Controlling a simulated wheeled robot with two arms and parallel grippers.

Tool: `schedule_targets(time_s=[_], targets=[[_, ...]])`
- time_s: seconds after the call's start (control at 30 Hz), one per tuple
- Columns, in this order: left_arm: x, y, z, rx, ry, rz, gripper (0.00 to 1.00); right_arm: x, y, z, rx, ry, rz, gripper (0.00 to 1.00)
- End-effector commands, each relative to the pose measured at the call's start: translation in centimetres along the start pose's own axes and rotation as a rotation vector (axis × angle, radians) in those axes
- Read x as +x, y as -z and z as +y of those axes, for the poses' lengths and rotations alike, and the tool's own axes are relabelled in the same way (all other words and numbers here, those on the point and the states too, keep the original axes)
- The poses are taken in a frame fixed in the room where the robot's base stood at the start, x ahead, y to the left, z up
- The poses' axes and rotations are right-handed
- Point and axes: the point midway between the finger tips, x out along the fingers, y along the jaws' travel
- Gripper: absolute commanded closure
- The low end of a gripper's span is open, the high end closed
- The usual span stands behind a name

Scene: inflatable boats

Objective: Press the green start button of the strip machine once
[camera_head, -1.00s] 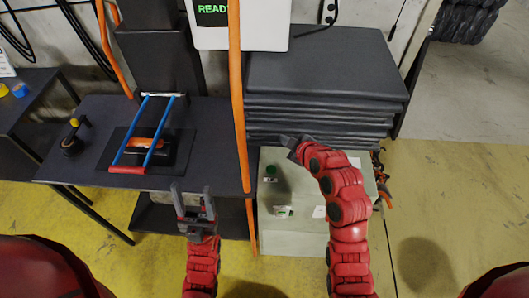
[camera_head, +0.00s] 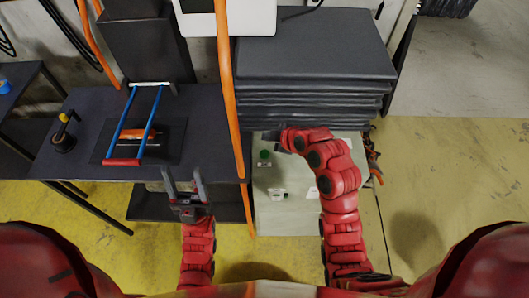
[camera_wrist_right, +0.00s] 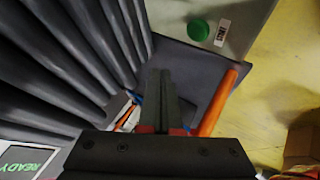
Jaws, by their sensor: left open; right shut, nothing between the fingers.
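The green start button (camera_head: 265,154) sits on the pale top of the grey-green cabinet (camera_head: 288,215), with a small label beside it. The button also shows in the right wrist view (camera_wrist_right: 199,31), near the top edge, beyond and right of my fingers. My right gripper (camera_head: 283,140) is shut and empty, just right of and behind the button in the head view; no contact shows. Its closed fingers also show in the right wrist view (camera_wrist_right: 160,78). My left gripper (camera_head: 183,180) is open and empty at the front edge of the dark table.
A stack of dark folded sheets (camera_head: 310,60) stands right behind the cabinet top. A READY screen (camera_wrist_right: 25,160) shows in the wrist view.

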Motion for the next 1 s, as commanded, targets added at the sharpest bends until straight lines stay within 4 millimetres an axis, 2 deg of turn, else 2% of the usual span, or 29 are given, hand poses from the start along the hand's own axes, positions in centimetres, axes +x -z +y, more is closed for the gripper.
schedule_targets(time_s=[0.27, 0.33, 0.4, 0.53, 1.0], targets=[[0.4, 0.1, 0.0, 0.000, 0.000, 0.000, 0.38, 2.7, -2.0, -2.0, 0.002, 0.002, -0.001, 1.00], [-1.3, -0.2, 0.1, 0.000, 0.000, 0.000, 0.38, 3.9, -2.9, -2.8, -0.001, -0.002, 0.000, 1.00], [-2.0, -0.3, 0.1, 0.000, 0.000, 0.000, 0.38, 4.4, -3.2, -3.1, -0.001, -0.002, 0.000, 1.00], [-2.5, -0.4, 0.1, 0.000, 0.000, 0.000, 0.38, 4.7, -3.4, -3.4, 0.000, -0.002, 0.001, 1.00], [-2.4, -0.4, 0.1, 0.000, 0.000, 0.000, 0.38, 4.6, -3.4, -3.3, 0.000, -0.001, 0.001, 1.00]])
